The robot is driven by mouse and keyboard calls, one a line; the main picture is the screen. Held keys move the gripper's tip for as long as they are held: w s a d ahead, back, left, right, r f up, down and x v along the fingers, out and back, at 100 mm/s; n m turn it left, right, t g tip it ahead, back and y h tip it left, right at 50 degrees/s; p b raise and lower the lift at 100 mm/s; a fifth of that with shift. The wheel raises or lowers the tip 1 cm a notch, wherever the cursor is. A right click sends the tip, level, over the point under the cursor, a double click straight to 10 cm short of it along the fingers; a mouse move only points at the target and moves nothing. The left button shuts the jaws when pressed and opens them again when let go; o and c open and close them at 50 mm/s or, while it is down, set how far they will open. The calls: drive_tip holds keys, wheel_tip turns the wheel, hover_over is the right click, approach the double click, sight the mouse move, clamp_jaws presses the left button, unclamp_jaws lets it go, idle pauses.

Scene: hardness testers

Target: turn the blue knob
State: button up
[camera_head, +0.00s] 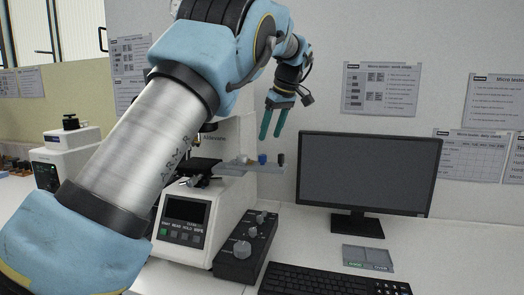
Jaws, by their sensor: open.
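A small blue knob (262,159) stands upright on the grey arm or plate that sticks out to the right from the hardness tester (230,195). A dark knob (281,159) is beside it on the right, at the plate's end. My gripper (274,122) has two teal fingers that point down and are apart, with nothing between them. In the picture it is above the blue knob and slightly to its right; I cannot tell the depth between them. My own arm hides much of the tester's left side and top.
A monitor (369,172) and keyboard (330,281) are at the right. Another tester (72,150) stands at the left. Paper sheets hang on the wall. Open air surrounds my gripper.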

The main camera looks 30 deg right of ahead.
sight(263, 155)
drive_tip(key=p+x, duration=0.1)
drive_tip(key=x, duration=0.7)
drive_tip(key=shift+p, duration=0.4)
clamp_jaws()
